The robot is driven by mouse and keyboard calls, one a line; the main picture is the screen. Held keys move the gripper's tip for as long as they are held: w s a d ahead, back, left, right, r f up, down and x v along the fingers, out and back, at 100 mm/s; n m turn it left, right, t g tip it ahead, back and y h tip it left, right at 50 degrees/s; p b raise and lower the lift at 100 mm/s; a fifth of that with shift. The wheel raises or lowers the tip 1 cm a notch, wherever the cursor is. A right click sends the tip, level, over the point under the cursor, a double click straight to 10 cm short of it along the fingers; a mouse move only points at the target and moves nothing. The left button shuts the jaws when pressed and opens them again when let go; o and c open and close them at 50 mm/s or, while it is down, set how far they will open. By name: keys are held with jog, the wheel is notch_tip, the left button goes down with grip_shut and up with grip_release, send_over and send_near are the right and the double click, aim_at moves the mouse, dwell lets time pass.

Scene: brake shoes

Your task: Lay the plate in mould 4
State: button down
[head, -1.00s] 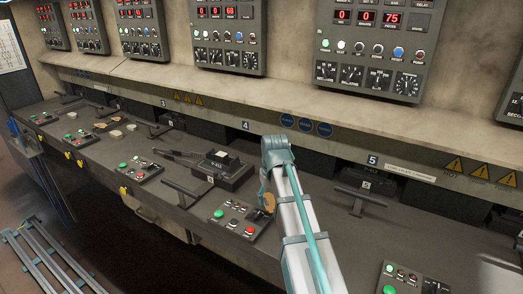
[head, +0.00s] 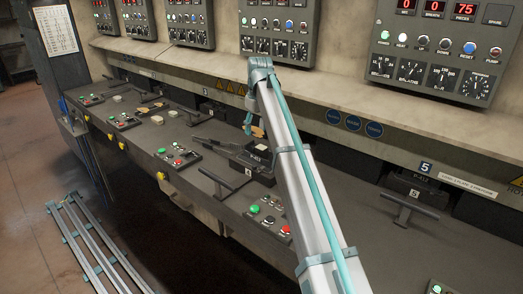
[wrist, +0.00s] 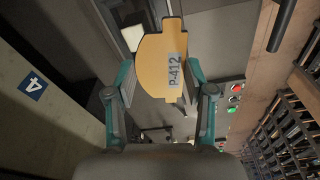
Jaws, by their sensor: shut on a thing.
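A tan plate marked P-412 (wrist: 160,65) is held between the teal fingers of my gripper (wrist: 160,84). In the head view a bit of the plate (head: 257,131) shows beside my arm. It appears above the dark block of mould 4 (head: 238,153), which carries a small tag 4 on its front; the height gap cannot be told. My arm hides part of this mould. In the wrist view a pale patch (wrist: 132,37) shows behind the plate, partly covered by it.
A button panel (head: 269,214) lies in front and right of mould 4, and another (head: 177,155) to its left. A T-handle (head: 402,207) stands at station 5. The 4 sign (wrist: 33,85) is on the ledge. Several control boxes hang above on the wall.

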jog(key=w+a+r+n, duration=0.1)
jog(key=a+r, duration=0.1)
jog(key=a, duration=0.4)
jog(key=w+a+r+n, duration=0.1)
jog(key=a+r, duration=0.2)
jog(key=a, duration=0.2)
jog(key=d+f, duration=0.1)
jog(key=d, duration=0.1)
jog(key=d+f+p, duration=0.1)
jog(key=d, duration=0.2)
jog(key=d+f, duration=0.1)
jog(key=d, duration=0.1)
jog(key=shift+w+d+f+p, duration=0.2)
jog(key=shift+d+f+p, duration=0.05)
jog(key=shift+f+p, duration=0.15)
jog(key=p, duration=0.1)
send_over(262, 147)
jog(key=a, duration=0.1)
jog(key=f, duration=0.4)
jog(key=shift+s+a+f, duration=0.15)
jog(key=shift+s+f, duration=0.2)
jog(key=shift+w+d+f+p, duration=0.1)
jog(key=shift+d+f+p, duration=0.2)
jog(key=shift+d+f, duration=0.25)
jog(key=f, duration=0.3)
jog(key=shift+d+p, duration=0.2)
jog(key=shift+p, duration=0.15)
jog(key=shift+f, duration=0.3)
jog(key=shift+f, duration=0.15)
